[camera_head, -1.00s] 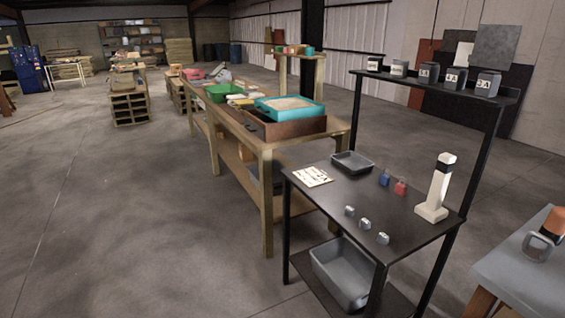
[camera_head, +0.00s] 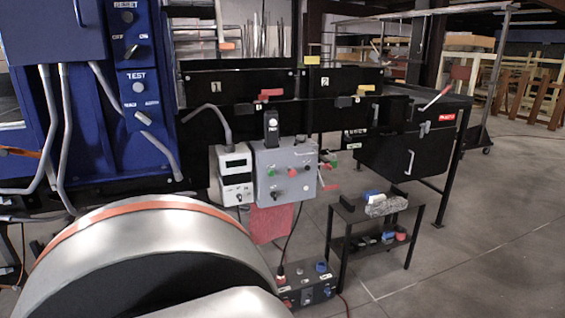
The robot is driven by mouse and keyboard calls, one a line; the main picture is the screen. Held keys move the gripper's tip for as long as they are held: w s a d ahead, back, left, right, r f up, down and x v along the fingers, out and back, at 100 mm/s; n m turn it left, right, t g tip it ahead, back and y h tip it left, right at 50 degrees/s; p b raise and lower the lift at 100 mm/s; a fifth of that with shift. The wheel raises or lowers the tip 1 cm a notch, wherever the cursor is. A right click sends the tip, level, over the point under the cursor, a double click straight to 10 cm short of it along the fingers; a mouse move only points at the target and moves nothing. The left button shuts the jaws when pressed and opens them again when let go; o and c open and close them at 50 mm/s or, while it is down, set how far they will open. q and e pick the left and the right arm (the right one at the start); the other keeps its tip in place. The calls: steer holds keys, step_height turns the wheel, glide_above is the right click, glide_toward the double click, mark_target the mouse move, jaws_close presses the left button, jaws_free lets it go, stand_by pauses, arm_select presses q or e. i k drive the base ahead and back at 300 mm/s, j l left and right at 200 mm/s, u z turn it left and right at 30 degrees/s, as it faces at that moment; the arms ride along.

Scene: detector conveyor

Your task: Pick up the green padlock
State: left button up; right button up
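I cannot make out a green padlock for certain. A small green item (camera_head: 331,165) shows at the right edge of the grey control box (camera_head: 285,160), too small to identify. A low black stand (camera_head: 346,243) on the floor holds blue, white and grey items on top and several small blue, grey and red items on its lower shelf. I cannot tell whether a green padlock is among them. Neither of my grippers is in view.
A blue cabinet (camera_head: 90,120) with a test panel fills the left. A black conveyor frame (camera_head: 235,82) runs right to a black box (camera_head: 405,155). A black switch box (camera_head: 306,292) with cables lies on the floor. Floor (camera_head: 480,255) at the right is clear.

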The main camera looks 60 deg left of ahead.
mark_target(334, 162)
steer(key=u, duration=1.75)
steer(key=i+l, duration=0.25)
steer(key=i, duration=0.25)
steer(key=i+l, duration=0.3)
steer(key=i, duration=0.25)
steer(key=i+l, duration=0.25)
steer(key=i, duration=0.25)
steer(key=i+l, duration=0.3)
steer(key=i, duration=0.25)
